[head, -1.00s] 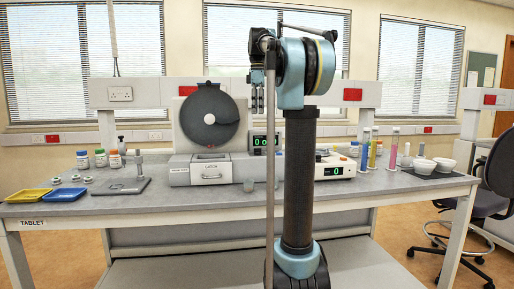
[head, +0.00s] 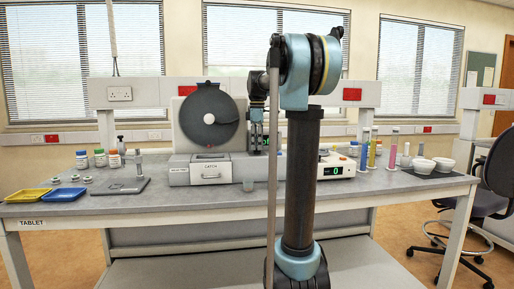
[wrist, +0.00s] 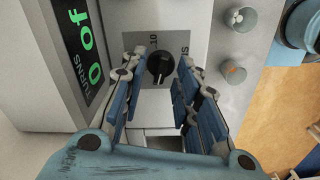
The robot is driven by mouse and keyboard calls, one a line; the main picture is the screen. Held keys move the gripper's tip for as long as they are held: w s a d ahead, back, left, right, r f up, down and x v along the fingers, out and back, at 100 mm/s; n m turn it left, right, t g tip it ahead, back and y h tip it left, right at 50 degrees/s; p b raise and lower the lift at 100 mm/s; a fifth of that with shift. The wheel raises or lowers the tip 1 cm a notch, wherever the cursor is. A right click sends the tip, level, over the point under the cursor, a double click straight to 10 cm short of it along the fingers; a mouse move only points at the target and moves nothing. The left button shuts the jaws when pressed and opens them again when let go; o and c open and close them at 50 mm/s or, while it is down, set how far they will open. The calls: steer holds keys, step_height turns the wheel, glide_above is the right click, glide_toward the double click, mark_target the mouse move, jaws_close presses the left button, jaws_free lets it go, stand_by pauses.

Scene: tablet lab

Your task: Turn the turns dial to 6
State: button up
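The turns dial (wrist: 159,66) is a small black knob with a white pointer mark on a grey plate, with partly visible print around it. In the wrist view my gripper (wrist: 160,78) is open, with one blue-padded finger on each side of the dial and a visible gap to each. I cannot tell how deep the fingertips reach. A tall black display (wrist: 80,45) marked TURNS shows green characters, seen sideways and cut off. In the head view my gripper (head: 256,142) is in front of the display unit, right of the drum machine (head: 210,117), and the dial is hidden.
Two round metal knobs (wrist: 240,18) sit on the neighbouring panel at the right of the wrist view. A small device with a green 0 display (head: 335,170) stands right of my arm. Coloured cylinders (head: 364,150) and white bowls (head: 424,166) stand farther right on the bench.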

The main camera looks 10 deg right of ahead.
steer(key=shift+f, duration=0.4)
jaws_close()
